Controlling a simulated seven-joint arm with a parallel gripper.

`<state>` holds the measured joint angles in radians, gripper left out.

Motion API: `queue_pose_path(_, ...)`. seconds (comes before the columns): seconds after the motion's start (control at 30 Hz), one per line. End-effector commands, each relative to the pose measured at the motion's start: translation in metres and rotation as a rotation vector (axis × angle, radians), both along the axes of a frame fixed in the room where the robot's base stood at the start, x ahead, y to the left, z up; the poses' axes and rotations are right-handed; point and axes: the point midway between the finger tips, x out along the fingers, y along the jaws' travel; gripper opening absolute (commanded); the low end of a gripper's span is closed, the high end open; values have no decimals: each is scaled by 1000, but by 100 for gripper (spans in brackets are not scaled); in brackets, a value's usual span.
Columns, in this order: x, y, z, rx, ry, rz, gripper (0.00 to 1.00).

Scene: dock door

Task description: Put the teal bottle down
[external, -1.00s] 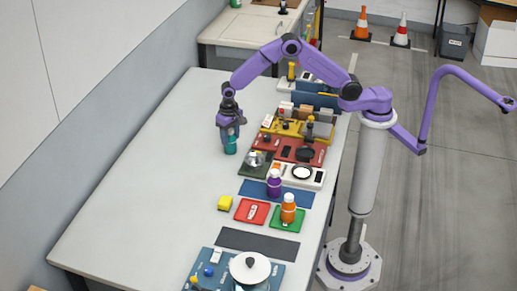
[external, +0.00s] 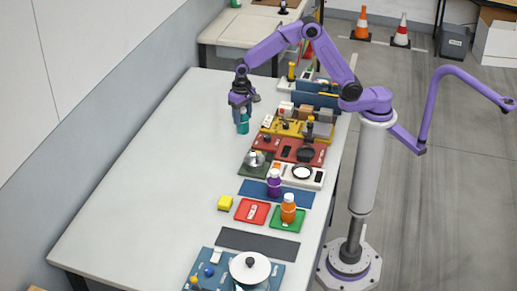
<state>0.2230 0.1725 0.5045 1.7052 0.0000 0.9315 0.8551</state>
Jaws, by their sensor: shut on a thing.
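The teal bottle (external: 243,126) hangs upright below my gripper (external: 242,111) at the far part of the white table. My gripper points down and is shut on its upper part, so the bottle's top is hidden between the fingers. I cannot tell whether the bottle's base touches the table or is a little above it. The yellow tray with small parts lies just to the right of the bottle.
A yellow tray (external: 275,128), a red tray (external: 285,150), a purple bottle (external: 274,187) on a blue mat (external: 300,199) and an orange bottle (external: 288,212) on a green mat (external: 276,224) line the right side. The table's left half (external: 165,170) is clear.

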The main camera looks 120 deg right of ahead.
Motion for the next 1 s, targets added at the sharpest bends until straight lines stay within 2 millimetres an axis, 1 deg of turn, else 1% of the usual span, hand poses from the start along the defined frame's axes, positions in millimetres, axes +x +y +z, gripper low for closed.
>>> queue_pose_path(0.03,-9,4,9,-2,-4,0,7)
queue_pose_path(0.2,-41,15,22,-1,-3,1,7)
queue_pose_path(0.4,-68,25,34,-1,-1,0,7)
queue_pose_path(0.5,-76,28,38,0,-2,0,7)
queue_pose_path(0.7,-85,31,42,-1,-1,0,7)
queue_pose_path(0.83,-84,36,43,0,-1,3,7)
queue_pose_path(0.93,-75,50,43,0,0,7,7)
queue_pose_path(0.97,-71,57,43,0,0,8,7)
queue_pose_path(1.0,-64,69,44,0,0,10,7)
